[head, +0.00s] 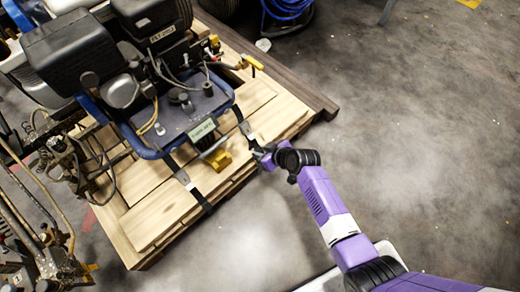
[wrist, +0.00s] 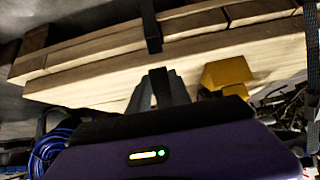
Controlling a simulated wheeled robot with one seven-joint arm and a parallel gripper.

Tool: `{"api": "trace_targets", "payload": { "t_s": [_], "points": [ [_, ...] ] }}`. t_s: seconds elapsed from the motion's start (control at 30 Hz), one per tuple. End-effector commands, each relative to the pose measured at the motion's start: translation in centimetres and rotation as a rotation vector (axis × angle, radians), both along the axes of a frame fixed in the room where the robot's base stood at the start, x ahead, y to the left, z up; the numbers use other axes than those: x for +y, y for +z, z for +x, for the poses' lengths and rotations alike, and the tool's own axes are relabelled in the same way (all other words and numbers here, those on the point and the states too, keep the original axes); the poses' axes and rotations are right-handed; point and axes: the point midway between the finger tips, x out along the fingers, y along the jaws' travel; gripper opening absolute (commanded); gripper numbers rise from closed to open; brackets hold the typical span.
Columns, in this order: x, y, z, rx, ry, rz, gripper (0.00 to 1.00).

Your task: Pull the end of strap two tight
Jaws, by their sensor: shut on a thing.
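The line striper (head: 160,85), a machine with a blue frame and black engine, stands on a wooden pallet (head: 150,215). Two dark straps run from its frame over the pallet's edge: one strap (head: 192,190) nearer the front and another strap (head: 245,130) to its right. My gripper (head: 258,153) is at the pallet's edge by the right strap. In the wrist view my gripper's fingers (wrist: 160,86) are closed together just below a dark strap (wrist: 151,25) crossing the boards. My gripper is shut on that strap's end; the held piece is mostly hidden by the fingers.
A yellow block (head: 219,160) sits on the pallet near my gripper and shows beside the fingers in the wrist view (wrist: 227,73). Blue coiled hose (head: 287,8) lies at the back. Hoses and metal parts crowd the left. Concrete floor (head: 410,120) to the right is clear.

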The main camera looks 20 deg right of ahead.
Motion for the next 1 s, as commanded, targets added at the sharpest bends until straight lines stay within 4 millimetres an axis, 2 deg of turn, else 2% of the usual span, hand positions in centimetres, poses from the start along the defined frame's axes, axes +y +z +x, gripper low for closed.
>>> {"api": "trace_targets", "payload": {
  "t_s": [0.03, 0.7, 0.73, 0.83, 0.87, 1.0],
  "points": [
    [-0.1, -0.7, -0.3, 0.005, -0.001, -0.001, 0.00],
    [-0.7, -4.1, -2.1, 0.008, -0.001, -0.001, 0.00],
    [-0.7, -4.1, -2.1, 0.008, -0.001, -0.001, 0.26],
    [-0.7, -3.8, -2.0, 0.007, -0.001, -0.001, 0.46],
    [-0.6, -3.8, -2.0, 0.006, -0.001, -0.001, 0.50],
    [-0.6, -3.7, -1.9, 0.004, -0.001, -0.001, 0.50]
  ]
}}
